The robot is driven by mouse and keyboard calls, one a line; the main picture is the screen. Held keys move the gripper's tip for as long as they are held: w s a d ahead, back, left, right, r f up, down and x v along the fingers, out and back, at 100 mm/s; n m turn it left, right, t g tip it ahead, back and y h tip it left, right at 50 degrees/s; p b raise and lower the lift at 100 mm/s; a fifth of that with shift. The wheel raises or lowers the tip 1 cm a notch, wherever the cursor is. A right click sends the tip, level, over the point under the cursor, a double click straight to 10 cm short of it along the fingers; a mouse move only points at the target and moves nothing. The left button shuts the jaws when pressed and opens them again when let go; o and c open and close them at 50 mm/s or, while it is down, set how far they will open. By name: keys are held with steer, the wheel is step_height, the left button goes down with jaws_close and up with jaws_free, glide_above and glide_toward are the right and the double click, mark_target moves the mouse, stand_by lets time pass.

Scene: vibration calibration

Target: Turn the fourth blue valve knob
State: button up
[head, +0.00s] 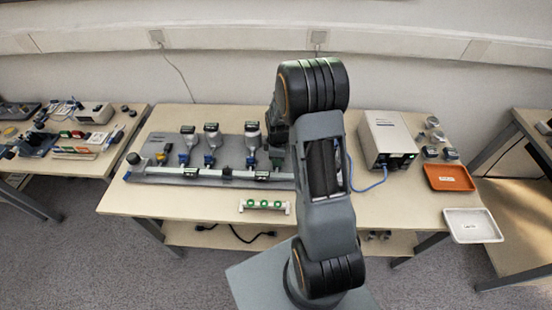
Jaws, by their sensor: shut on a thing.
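A grey panel (232,145) lies on the middle table and bears a row of gauges with blue valve knobs in front of them. Three knobs show clearly: the left one (183,160), the one beside it (209,160) and one farther right (250,162). A small dark bluish part (276,159) shows at the edge of my arm, right of these; I cannot tell whether it is the fourth knob. My arm rises in front of the panel's right end and bends down behind itself there. My gripper and its fingertips are hidden behind the arm.
A white box device (388,138) with a blue cable stands right of my arm. An orange tray (449,178) and a white tray (473,226) lie at the table's right end. A small rack with green parts (264,205) sits at the front edge. Side tables stand left and right.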

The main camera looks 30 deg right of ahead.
steer(key=shift+w+d+r+n, duration=0.1)
steer(key=shift+w+d+n, duration=0.05)
steer(key=shift+n, duration=0.25)
steer(key=o, duration=0.7)
steer(key=shift+o, duration=1)
step_height(320, 180, up, 14)
